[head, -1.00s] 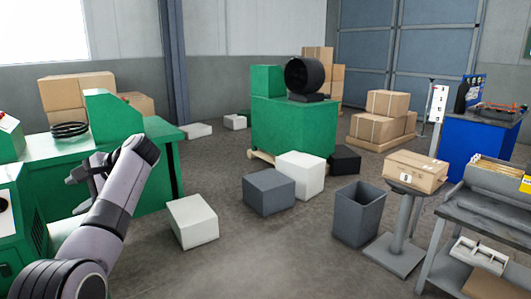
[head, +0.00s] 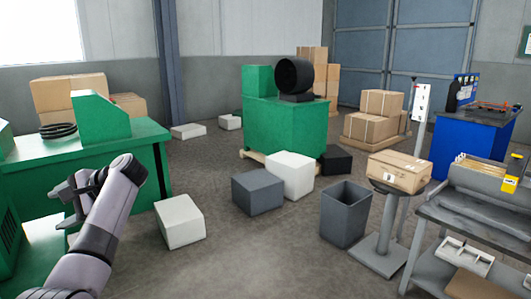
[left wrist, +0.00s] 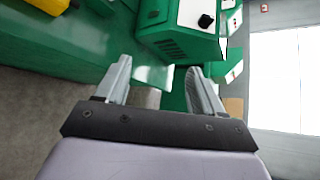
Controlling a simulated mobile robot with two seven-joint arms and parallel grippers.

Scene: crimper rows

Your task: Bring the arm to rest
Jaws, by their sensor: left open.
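My left arm comes in from the lower left in the head view. Its gripper (head: 68,203) is in front of the green workbench at the left. In the left wrist view the two fingers of the left gripper (left wrist: 157,82) stand apart, with nothing between them but the green machine surfaces beyond. The gripper is open and empty. My right gripper shows in neither view.
The green workbench (head: 95,152) stands close to my left arm. A white block (head: 180,222), a grey block (head: 258,192) and a grey bin (head: 346,215) stand on the floor. A carton (head: 399,172) sits on a pedestal at the right. Floor between is bare.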

